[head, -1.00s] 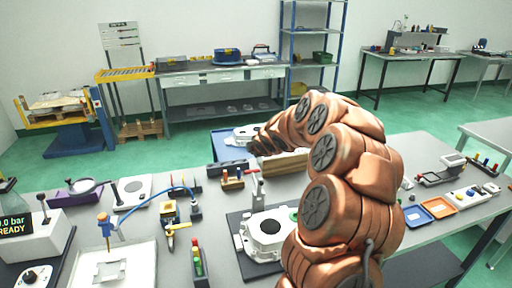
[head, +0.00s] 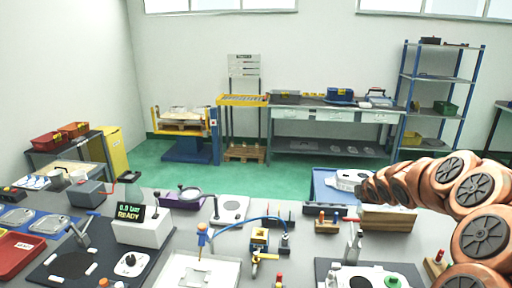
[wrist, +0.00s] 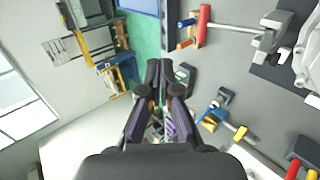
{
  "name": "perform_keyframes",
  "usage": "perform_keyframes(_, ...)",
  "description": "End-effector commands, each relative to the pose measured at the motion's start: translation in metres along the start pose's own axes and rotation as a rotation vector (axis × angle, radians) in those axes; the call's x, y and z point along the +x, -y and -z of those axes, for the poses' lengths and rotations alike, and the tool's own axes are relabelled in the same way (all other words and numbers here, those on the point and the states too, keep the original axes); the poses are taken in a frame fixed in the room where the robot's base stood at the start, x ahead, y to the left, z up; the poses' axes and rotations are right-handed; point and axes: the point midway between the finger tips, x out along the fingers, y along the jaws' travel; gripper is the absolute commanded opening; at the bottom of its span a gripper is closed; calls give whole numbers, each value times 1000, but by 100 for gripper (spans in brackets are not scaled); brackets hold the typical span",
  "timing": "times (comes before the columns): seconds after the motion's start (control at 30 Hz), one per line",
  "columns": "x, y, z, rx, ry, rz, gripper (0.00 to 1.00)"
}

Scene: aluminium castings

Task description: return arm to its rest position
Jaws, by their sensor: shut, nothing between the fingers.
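My copper-coloured arm reaches in from the right edge in the head view, over the right part of the workbench. Its far end, with my gripper (head: 368,188), is dark and small there, beside a wooden block and a blue tray. In the wrist view my gripper (wrist: 160,68) shows from behind, its two black fingers together with nothing between them. A red-handled clamp (wrist: 203,28) and a grey bench top lie to the right of the fingers in that view.
The grey bench (head: 300,213) holds a white casting (head: 365,277) on a dark plate, a box with a "READY" display (head: 143,229), a blue hose and a red tray (head: 18,254). Behind it are green floor, a blue lift table (head: 190,148) and a shelf rack (head: 436,95).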

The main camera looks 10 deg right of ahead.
Motion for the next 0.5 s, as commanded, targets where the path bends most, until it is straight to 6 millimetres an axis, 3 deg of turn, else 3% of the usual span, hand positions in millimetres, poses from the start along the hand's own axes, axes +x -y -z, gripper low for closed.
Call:
perform_keyframes(0.13,-17,10,21,62,-3,43,0)
perform_keyframes(0.23,-41,27,44,146,3,106,0)
perform_keyframes(0.5,-124,104,95,409,88,323,0)
